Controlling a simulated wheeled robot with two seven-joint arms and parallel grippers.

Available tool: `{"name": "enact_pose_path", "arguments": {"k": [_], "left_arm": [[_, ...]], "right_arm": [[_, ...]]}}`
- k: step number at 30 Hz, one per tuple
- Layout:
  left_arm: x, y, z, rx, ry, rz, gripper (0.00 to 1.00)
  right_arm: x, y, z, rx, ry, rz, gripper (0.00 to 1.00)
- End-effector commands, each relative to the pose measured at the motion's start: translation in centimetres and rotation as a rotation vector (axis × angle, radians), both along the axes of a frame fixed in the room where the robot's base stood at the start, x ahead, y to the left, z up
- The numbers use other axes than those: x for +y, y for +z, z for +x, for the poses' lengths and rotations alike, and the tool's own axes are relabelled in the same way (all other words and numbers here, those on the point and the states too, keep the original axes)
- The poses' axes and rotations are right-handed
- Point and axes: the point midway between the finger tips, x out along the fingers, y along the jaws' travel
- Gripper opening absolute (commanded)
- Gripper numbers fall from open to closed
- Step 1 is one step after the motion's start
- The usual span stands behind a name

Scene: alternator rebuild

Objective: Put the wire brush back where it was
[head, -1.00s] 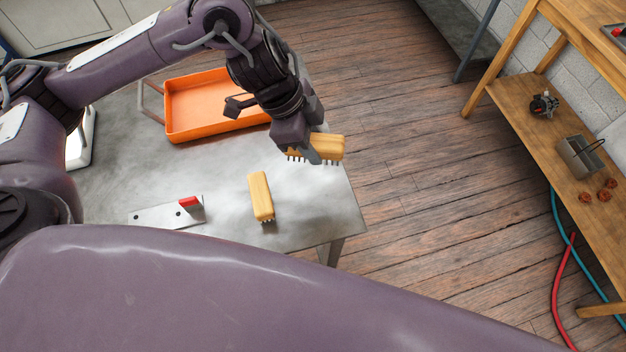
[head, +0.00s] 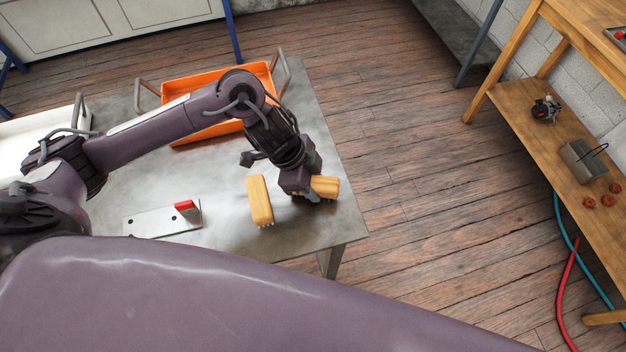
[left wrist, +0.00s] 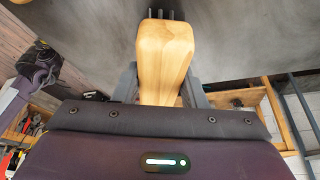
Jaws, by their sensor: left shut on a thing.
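My left gripper (head: 306,196) is shut on a wire brush (head: 326,186) with a pale wooden block, near the right edge of the grey metal table (head: 225,225). The held brush is low over the table; I cannot tell whether it touches. In the left wrist view the held brush (left wrist: 163,55) sits between the fingers of the left gripper (left wrist: 162,90), with dark bristles at its far end. A second wooden-backed wire brush (head: 260,200) lies on the table just left of the gripper, apart from the held one.
An orange tray (head: 178,89) with grey handles stands at the table's back, partly behind my arm. A metal plate with a red piece (head: 160,219) lies at the front left. A wooden shelf (head: 520,100) with parts stands far right, across open floor.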

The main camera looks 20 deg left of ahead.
Motion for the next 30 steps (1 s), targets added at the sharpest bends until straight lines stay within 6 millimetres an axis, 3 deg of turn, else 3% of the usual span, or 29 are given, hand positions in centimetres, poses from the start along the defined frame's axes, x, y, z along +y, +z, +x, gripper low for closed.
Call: {"name": "enact_pose_path", "arguments": {"k": [8, 9, 14, 23, 30], "left_arm": [[0.0, -0.2, 0.0, 0.000, 0.000, -0.001, 0.20], [0.0, -0.2, 0.0, 0.000, 0.000, -0.001, 0.41], [0.0, -0.2, 0.0, 0.000, 0.000, -0.001, 0.60], [0.0, 0.1, 0.0, -0.001, 0.000, -0.001, 0.60], [1.2, 3.1, -0.1, -0.006, -0.001, -0.001, 0.60]], "right_arm": [[0.0, -0.1, 0.0, -0.001, 0.000, 0.000, 0.35], [0.0, -0.1, 0.1, -0.001, 0.000, 0.000, 0.35], [0.0, -0.1, 0.1, -0.001, 0.000, 0.000, 0.35], [0.0, 0.0, 0.1, -0.002, 0.000, 0.000, 0.35], [0.0, -0.3, 0.1, -0.002, 0.000, 0.000, 0.35]]}}
